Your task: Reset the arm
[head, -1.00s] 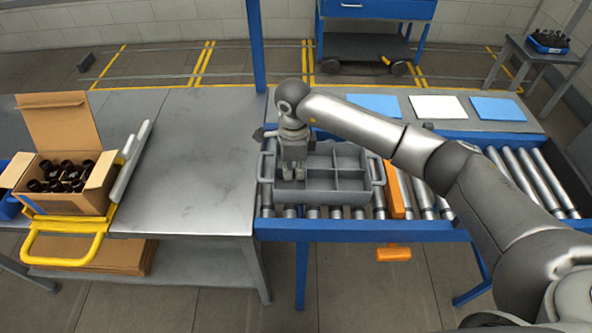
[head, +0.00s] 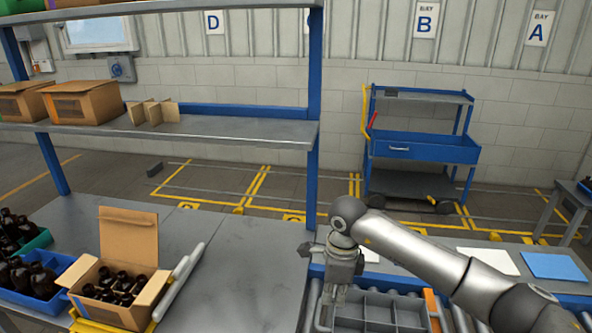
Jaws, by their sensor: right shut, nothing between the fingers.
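My right gripper (head: 333,300) is at the lower right in the head view, at the end of my right arm, which comes in from the right. It points down at the left part of a grey divided tote (head: 385,318). Its fingers are shut, with nothing visible between them. The tote stands on the roller conveyor and is cut off by the bottom edge. The visible compartments look empty. My left gripper is not in view.
An open cardboard box (head: 150,303) of amber bottles stands on the bench at left, beside blue (head: 75,275) and green bins of bottles. A shelf (head: 230,130) with cartons rises behind the bench (head: 240,260). A blue cart (head: 425,150) stands farther back.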

